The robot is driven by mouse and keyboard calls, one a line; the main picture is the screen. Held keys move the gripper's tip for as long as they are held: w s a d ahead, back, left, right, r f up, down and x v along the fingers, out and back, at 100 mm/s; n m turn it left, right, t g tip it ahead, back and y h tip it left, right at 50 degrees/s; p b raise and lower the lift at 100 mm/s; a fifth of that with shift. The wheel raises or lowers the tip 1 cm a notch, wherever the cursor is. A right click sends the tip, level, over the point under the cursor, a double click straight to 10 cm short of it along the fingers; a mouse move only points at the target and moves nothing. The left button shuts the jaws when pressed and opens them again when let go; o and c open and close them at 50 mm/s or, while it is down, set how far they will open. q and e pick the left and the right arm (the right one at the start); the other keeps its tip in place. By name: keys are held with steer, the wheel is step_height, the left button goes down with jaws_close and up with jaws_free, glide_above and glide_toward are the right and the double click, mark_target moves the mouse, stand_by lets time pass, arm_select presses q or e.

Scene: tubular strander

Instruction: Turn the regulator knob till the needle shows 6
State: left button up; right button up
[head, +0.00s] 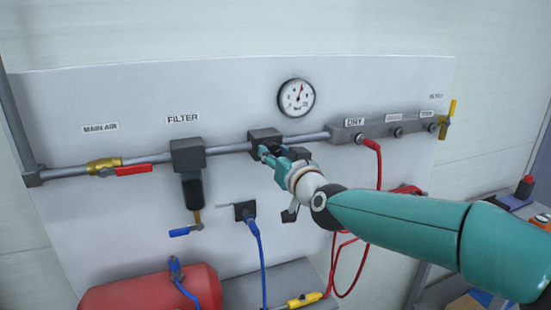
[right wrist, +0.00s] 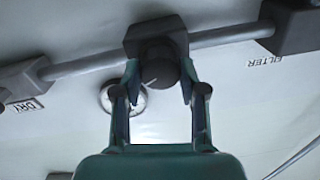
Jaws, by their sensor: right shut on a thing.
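The regulator (head: 264,136) is a dark block on the grey pipe, below the round white gauge (head: 297,97). The gauge's needle points up and slightly right; the numbers are too small to read. My right gripper (head: 268,153) is at the front of the regulator. In the right wrist view, upside down, the dark round regulator knob (right wrist: 159,66) with a light mark sits between the two fingers of my right gripper (right wrist: 160,82), which is shut on it. The regulator block (right wrist: 155,32) and part of the gauge (right wrist: 108,98) show there too. My left gripper is not in view.
The filter (head: 187,155) hangs left of the regulator, and a red-handled valve (head: 128,170) is further left. The manifold (head: 372,130) with a red hose is at the right. A blue hose (head: 256,250) and red tank (head: 150,290) are below.

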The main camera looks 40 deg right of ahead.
steer(key=o, duration=1.1)
steer(key=shift+o, duration=0.2)
steer(key=shift+s, duration=0.1)
steer(key=s+a, duration=0.2)
steer(key=s, duration=0.9)
steer(key=shift+s+a, duration=0.15)
steer(key=shift+s, duration=0.15)
steer(key=shift+f, duration=0.1)
stand_by(1.4)
